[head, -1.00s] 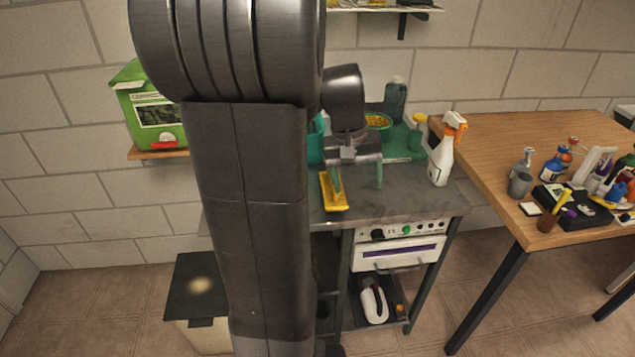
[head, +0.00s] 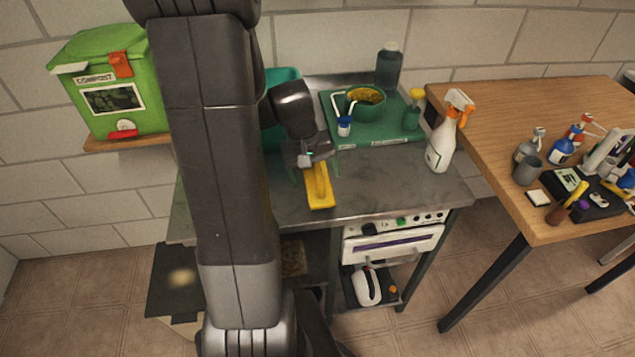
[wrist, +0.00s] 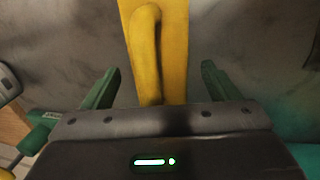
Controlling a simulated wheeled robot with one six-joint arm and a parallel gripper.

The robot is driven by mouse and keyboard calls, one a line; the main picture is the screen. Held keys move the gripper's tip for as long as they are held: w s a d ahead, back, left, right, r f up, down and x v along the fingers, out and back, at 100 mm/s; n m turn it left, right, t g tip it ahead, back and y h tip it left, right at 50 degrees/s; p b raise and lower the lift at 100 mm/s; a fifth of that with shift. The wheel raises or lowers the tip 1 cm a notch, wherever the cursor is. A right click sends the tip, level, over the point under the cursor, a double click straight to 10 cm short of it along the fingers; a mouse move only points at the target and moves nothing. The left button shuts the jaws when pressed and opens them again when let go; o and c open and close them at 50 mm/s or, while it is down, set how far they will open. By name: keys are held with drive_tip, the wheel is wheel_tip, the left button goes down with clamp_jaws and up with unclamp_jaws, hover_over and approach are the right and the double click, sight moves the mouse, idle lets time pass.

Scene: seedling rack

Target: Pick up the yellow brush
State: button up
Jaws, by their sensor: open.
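The yellow brush (head: 320,190) lies on the grey metal worktop near its front edge, its far end partly hidden under my gripper in the head view. In the wrist view the brush (wrist: 174,50) runs down the picture, with a raised loop-like handle on top. My gripper (head: 315,174) is above the brush. Its two green fingers are apart, one on each side of the brush, also in the wrist view (wrist: 155,85). The brush shows clear gaps to both fingers there, and nothing is held.
A green tray (head: 375,142) with a bowl (head: 364,108) stands behind on the worktop (head: 390,185). A white spray bottle (head: 441,145) with an orange trigger stands to the right. A teal container (head: 283,75) is behind my arm. The worktop right of the brush is clear.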

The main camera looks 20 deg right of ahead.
sight(315, 166)
drive_tip(key=shift+d+f, duration=0.1)
drive_tip(key=shift+f, duration=0.25)
drive_tip(key=shift+c, duration=0.4)
drive_tip(key=c, duration=1.1)
drive_tip(key=shift+r, duration=0.15)
wheel_tip(315, 166, up, 10)
drive_tip(key=shift+f, duration=0.1)
